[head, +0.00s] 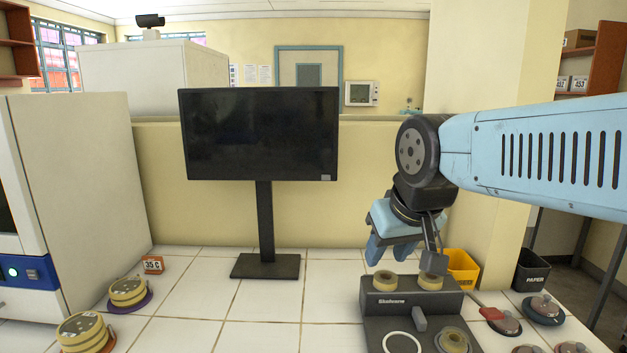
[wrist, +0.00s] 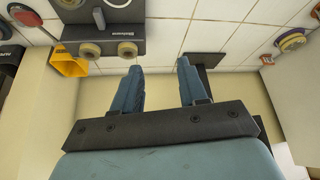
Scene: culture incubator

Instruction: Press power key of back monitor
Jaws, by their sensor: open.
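The monitor (head: 260,135) stands on a black post and a square base (head: 266,266) at the back of the white tiled counter. Its dark screen faces me, with a small grey patch at its lower right corner. I cannot make out a power key. My gripper (head: 389,250) is to the right of the monitor and lower than its screen, behind the dark Stadvore device. In the wrist view my gripper (wrist: 163,80) has its two blue fingers apart with nothing between them. A dark piece of the monitor base (wrist: 205,60) shows beyond the right finger.
The dark device (head: 412,300) with tan knobs stands just in front of my gripper. A yellow bin (head: 461,269) and a black paper bin (head: 532,270) are at the right. Stacked round dishes (head: 128,291) and a white incubator (head: 75,190) are at the left. Counter tiles around the monitor base are clear.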

